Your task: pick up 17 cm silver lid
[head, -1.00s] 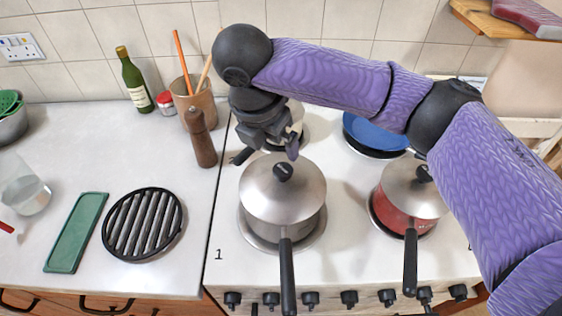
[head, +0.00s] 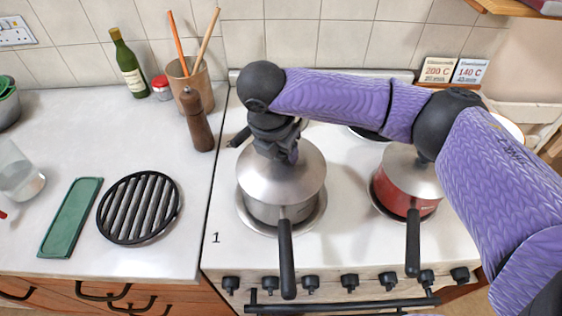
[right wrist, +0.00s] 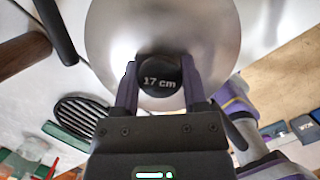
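The 17 cm silver lid (head: 306,183) lies on a steel pot (head: 283,214) on the front left burner. My right gripper (head: 284,160) is above the lid's middle and hides its knob in the head view. In the right wrist view the black knob (right wrist: 159,84) reads "17 cm" and sits between the two fingers of my right gripper (right wrist: 160,78). Both fingers appear to touch its sides, so the gripper looks shut on it. The lid's domed top (right wrist: 210,25) shows beyond. My left gripper is not in view.
A red pot (head: 406,192) with a silver lid stands on the right, partly behind my arm. Left are a pepper mill (head: 196,120), a black trivet (head: 139,208) and a green tray (head: 71,217). Long black pot handles (head: 287,262) point to the front.

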